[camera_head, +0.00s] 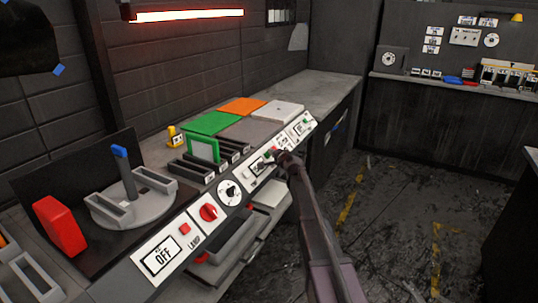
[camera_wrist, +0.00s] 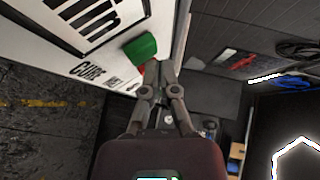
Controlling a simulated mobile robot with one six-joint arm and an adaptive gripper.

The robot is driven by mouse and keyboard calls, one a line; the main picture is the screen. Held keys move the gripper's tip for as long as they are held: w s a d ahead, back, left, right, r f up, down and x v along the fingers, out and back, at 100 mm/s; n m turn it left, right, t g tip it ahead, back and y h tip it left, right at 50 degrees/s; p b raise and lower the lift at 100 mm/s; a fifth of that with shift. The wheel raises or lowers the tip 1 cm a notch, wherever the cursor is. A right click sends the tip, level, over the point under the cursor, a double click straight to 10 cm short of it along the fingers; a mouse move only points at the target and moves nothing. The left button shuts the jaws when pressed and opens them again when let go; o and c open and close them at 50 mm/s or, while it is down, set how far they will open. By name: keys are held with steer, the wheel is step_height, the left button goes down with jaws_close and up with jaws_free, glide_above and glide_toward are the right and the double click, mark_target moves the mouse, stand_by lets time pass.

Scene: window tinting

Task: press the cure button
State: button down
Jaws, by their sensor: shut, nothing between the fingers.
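The control panel's white front (camera_head: 262,160) runs along the bench edge. In the wrist view a green button (camera_wrist: 141,47) stands out from a white panel (camera_wrist: 105,52), with the word CURE printed beside it. My gripper (camera_wrist: 158,66) is shut and empty, its fingertips just right of and below the green button, close to the panel. I cannot tell whether they touch it. In the head view my gripper (camera_head: 277,156) reaches the panel from the front right, and my arm hides part of the panel there.
A red knob (camera_head: 209,212), a red button (camera_head: 184,229), a dial (camera_head: 229,193) and a display reading OFF (camera_head: 163,258) sit farther left. Coloured sheets (camera_head: 212,123) lie on the bench behind. A red lamp (camera_head: 188,15) glows above. The floor to the right is open.

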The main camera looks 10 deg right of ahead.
steer(key=shift+s+d+r, duration=0.15)
steer(key=shift+d+r, duration=0.05)
steer(key=shift+r, duration=0.05)
steer(key=shift+d+r, duration=0.1)
stand_by(0.3)
steer(key=s+d+r+p, duration=0.1)
steer(key=p, duration=0.1)
steer(key=s+d+r+p, duration=0.1)
steer(key=r, duration=0.1)
steer(key=shift+d+r+p, duration=0.2)
steer(key=shift+d+p, duration=0.15)
steer(key=shift+p, duration=0.05)
stand_by(0.6)
